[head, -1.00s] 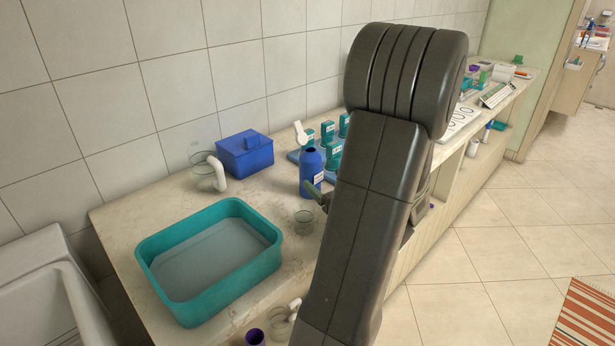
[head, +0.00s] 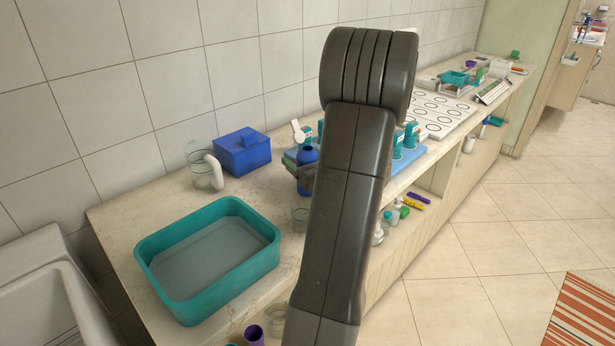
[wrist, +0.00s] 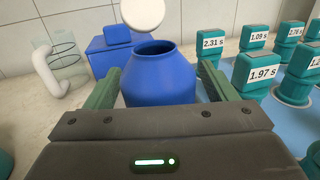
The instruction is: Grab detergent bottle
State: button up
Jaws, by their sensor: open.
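The blue bottle (head: 306,158) stands on the counter beside the blue tray, partly hidden by my arm in the head view. I take it for the detergent bottle. In the wrist view the bottle (wrist: 160,78), with its dark open mouth, stands upright between the green fingers of my gripper (wrist: 158,85). The jaws are open, one finger on each side of the bottle. Contact cannot be told. The lower part of the bottle is hidden behind my gripper body.
Teal labelled pieces (wrist: 262,72) stand close on the right on a blue tray (wrist: 285,118). A blue box (head: 243,153) and a glass with a white handle (head: 206,170) are behind left. A teal basin (head: 150,268) fills the front left. A white round-topped object (wrist: 143,12) is behind the bottle.

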jog(key=c, duration=1.2)
jog(key=shift+r, duration=0.1)
jog(key=shift+c, duration=0.2)
